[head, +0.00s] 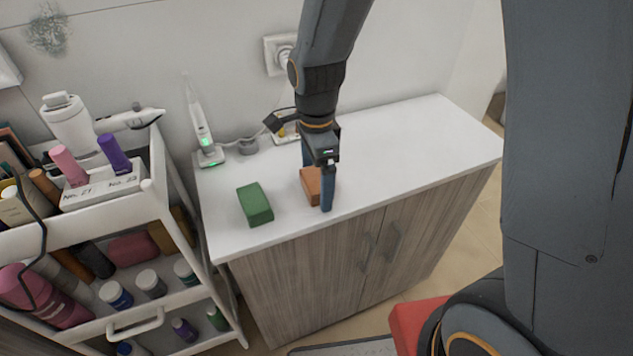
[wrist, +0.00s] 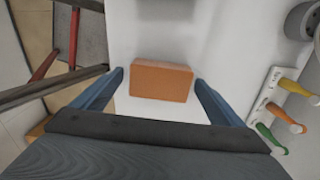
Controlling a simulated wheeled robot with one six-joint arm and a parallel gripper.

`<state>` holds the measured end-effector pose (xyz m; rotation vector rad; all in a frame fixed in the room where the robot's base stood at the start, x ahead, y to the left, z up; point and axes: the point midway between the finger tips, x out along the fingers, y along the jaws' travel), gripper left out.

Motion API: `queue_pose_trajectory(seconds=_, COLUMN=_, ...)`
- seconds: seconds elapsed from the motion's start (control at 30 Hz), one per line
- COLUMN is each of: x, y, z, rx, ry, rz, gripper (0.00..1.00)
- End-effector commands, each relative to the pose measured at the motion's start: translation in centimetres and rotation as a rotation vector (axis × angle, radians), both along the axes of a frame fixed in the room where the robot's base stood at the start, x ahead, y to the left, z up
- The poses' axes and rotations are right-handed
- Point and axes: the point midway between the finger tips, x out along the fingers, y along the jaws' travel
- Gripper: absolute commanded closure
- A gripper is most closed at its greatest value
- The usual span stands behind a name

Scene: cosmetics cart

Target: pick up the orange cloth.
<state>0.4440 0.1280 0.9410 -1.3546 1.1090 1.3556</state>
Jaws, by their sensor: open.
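The orange cloth (head: 311,184) is a small folded block lying on the white top of the cabinet, partly hidden behind my gripper in the head view. In the wrist view the orange cloth (wrist: 161,81) lies between and just beyond the two blue fingers. My gripper (head: 318,190) points down over the cloth. In the wrist view my gripper (wrist: 159,78) is open, with a finger on each side of the cloth and gaps between; nothing is held. I cannot tell how far the fingertips are above the countertop.
A green block (head: 255,204) lies left of the orange cloth on the white countertop (head: 400,140). A white device with green lights (head: 203,140) stands by the wall. A cart (head: 150,225) with bottles is at left. The countertop's right side is clear.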

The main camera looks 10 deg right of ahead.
Motion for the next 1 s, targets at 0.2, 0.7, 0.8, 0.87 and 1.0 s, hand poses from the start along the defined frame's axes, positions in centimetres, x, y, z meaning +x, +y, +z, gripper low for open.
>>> queue_pose_trajectory(seconds=0.2, x=0.0, y=-0.1, z=-0.2, rx=0.000, ry=-0.001, rz=-0.001, gripper=0.08)
queue_pose_trajectory(seconds=0.7, x=0.0, y=-0.1, z=-0.1, rx=0.000, ry=-0.001, rz=-0.002, gripper=0.52)
queue_pose_trajectory(seconds=0.8, x=0.1, y=-0.1, z=0.1, rx=0.000, ry=-0.002, rz=-0.002, gripper=0.52)
queue_pose_trajectory(seconds=0.87, x=0.2, y=-0.1, z=0.6, rx=0.001, ry=-0.005, rz=-0.002, gripper=0.52)
queue_pose_trajectory(seconds=1.0, x=0.2, y=-0.1, z=2.4, rx=0.002, ry=-0.006, rz=-0.002, gripper=0.52)
